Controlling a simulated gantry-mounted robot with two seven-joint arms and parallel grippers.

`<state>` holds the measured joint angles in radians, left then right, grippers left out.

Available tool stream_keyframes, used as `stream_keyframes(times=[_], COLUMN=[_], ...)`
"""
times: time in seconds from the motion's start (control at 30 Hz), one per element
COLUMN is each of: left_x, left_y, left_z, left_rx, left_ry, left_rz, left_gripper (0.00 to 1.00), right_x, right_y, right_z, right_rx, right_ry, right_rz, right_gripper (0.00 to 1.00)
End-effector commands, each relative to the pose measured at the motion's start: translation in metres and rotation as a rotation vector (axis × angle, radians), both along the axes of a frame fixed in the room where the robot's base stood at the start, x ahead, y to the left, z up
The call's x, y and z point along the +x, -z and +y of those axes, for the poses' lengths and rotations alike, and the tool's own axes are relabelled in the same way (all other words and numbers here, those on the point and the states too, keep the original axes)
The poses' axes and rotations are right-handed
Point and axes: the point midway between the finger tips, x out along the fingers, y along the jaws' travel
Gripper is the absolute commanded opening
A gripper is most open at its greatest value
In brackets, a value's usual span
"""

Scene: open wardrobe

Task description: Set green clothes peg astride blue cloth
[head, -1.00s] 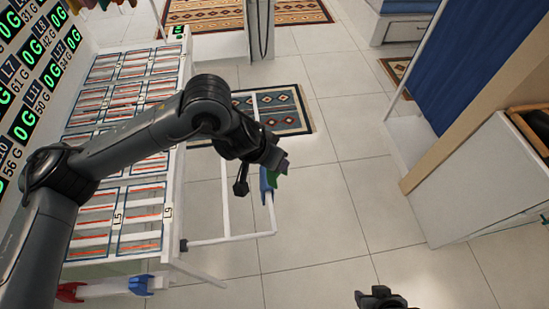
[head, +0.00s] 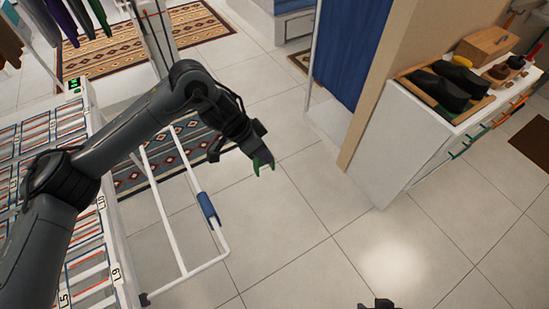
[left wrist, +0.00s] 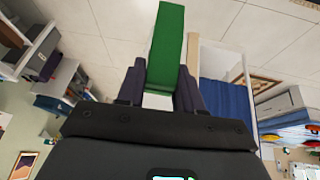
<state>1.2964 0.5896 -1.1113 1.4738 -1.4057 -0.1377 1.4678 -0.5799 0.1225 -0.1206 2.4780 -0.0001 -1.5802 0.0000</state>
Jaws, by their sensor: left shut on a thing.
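The green clothes peg (head: 263,166) is held in my left gripper (head: 256,146), its green prongs pointing down, over open floor. In the left wrist view the peg (left wrist: 167,48) sits between the two dark fingers. The blue cloth (head: 208,208) is wrapped over a white rail, left of and below the peg in the head view. The peg and cloth are clearly apart there. Only a dark tip of my right gripper (head: 381,303) shows at the bottom edge; its jaws cannot be made out.
The white rail frame (head: 220,240) juts out from the slatted rack (head: 70,150) at left. A white cabinet (head: 400,140) with a shoe tray stands at right, beside a blue curtain (head: 350,50). Tiled floor between them is clear.

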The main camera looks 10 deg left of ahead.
Motion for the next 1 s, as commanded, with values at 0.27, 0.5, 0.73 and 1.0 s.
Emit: stream_keyframes(times=[0.27,0.5,0.73,1.0], left_x=[-0.002,-0.032,-0.065,-0.087], left_y=[0.003,0.032,0.05,0.06], left_z=[0.076,0.127,0.161,0.18], left_rx=[0.013,0.026,0.034,0.038], left_ry=[0.07,0.025,-0.023,-0.057], left_rz=[0.002,-0.01,-0.017,-0.024], left_gripper=[0.07,0.07,0.07,0.07], right_x=[0.001,0.001,0.001,0.001], right_y=[-0.092,-0.132,-0.156,-0.168], right_z=[0.001,0.001,0.001,0.0], right_rx=[0.004,0.006,0.005,0.002], right_ry=[0.003,0.005,0.004,0.002], right_rz=[-0.006,-0.005,-0.003,-0.003], right_gripper=[0.43,0.43,0.43,0.43])
